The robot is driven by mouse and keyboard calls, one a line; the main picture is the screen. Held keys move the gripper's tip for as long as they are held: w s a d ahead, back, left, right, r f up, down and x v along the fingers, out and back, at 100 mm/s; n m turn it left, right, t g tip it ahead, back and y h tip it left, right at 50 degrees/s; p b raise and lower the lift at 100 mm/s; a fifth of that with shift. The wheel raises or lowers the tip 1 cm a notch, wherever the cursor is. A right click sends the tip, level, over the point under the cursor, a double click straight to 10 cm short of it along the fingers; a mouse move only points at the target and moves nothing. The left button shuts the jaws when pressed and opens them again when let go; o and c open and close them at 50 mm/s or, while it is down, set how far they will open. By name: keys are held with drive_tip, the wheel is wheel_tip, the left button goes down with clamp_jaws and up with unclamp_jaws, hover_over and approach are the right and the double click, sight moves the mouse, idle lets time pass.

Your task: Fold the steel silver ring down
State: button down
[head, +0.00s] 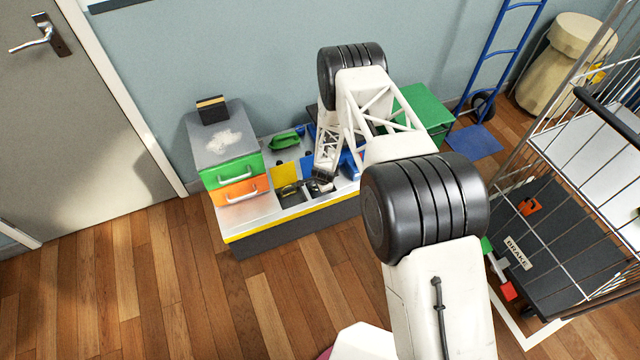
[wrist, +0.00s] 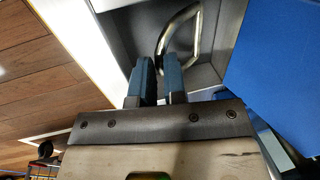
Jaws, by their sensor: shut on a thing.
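The steel silver ring (wrist: 190,14) is a bent, D-shaped loop in the wrist view. It stands raised at an angle in a grey square recess (wrist: 118,32); its exact tilt is hard to tell. My gripper (wrist: 158,66) is shut on the near-left side of the ring, which passes between its two blue-grey fingertips. The ring's held part is partly hidden by the fingers. In the head view my gripper (head: 321,181) is low over the front of the grey bench (head: 262,226), and the ring is too small to make out.
A blue panel (wrist: 275,60) stands close to the right of my gripper. A yellow panel (head: 285,172) and a green-handled object (head: 286,141) are on the bench. Green and orange drawers (head: 240,186) stand at its left end. Wooden floor (head: 150,270) lies open in front.

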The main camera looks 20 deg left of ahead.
drive_tip(key=shift+s+d+f, duration=0.15)
drive_tip(key=c, duration=1.2)
unclamp_jaws()
drive_tip(key=shift+o, duration=0.2)
wheel_tip(320, 180, up, 8)
drive_tip(key=d, duration=0.1)
drive_tip(key=shift+s+f, duration=0.15)
drive_tip(key=shift+s, duration=0.3)
